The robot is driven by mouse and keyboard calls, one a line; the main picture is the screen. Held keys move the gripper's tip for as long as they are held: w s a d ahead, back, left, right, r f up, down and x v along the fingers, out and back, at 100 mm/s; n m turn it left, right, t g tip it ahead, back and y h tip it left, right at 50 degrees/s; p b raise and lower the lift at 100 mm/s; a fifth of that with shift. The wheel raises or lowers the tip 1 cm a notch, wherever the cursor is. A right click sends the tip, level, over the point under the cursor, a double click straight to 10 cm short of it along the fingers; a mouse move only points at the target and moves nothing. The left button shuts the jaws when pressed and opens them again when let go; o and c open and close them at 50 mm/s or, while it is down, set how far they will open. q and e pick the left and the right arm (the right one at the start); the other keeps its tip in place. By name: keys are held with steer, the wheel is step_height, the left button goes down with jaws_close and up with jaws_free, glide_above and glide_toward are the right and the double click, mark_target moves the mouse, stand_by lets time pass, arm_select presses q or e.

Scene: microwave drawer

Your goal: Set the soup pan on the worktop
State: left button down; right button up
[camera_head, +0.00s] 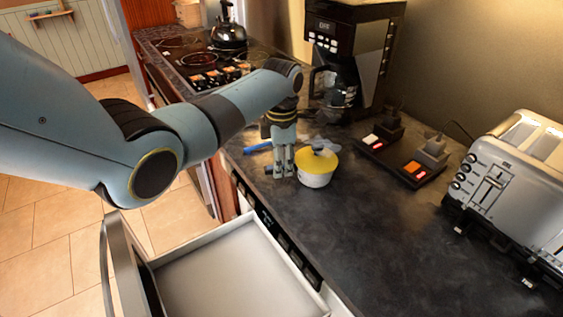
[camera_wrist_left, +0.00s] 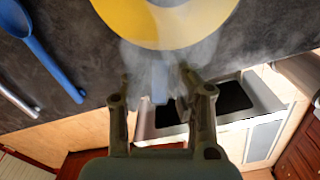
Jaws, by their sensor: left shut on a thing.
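The soup pan (camera_head: 316,178) is a small white pot with a yellow lid, upright at the worktop (camera_head: 345,240), near its front edge. I cannot tell if its base touches the surface. My left gripper (camera_head: 283,172) points down just left of the pan. In the left wrist view its fingers (camera_wrist_left: 158,92) are shut on the pan's grey-blue handle (camera_wrist_left: 160,82). My right gripper is not in view.
An open drawer (camera_head: 235,270) juts out below the worktop edge. A blue utensil (camera_head: 258,147) lies behind the gripper. A coffee machine (camera_head: 350,45), plug strip (camera_head: 400,160) and toaster (camera_head: 515,180) line the wall. A kettle (camera_head: 229,33) stands on the hob. The worktop right of the pan is clear.

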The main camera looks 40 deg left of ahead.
arm_select(q)
steer(key=c, duration=1.2)
jaws_free()
steer(key=shift+c, duration=0.2)
steer(key=shift+o, duration=0.5)
steer(key=shift+r, duration=0.4)
step_height(320, 180, up, 11)
steer(key=shift+r, duration=0.2)
steer(key=shift+f, duration=0.1)
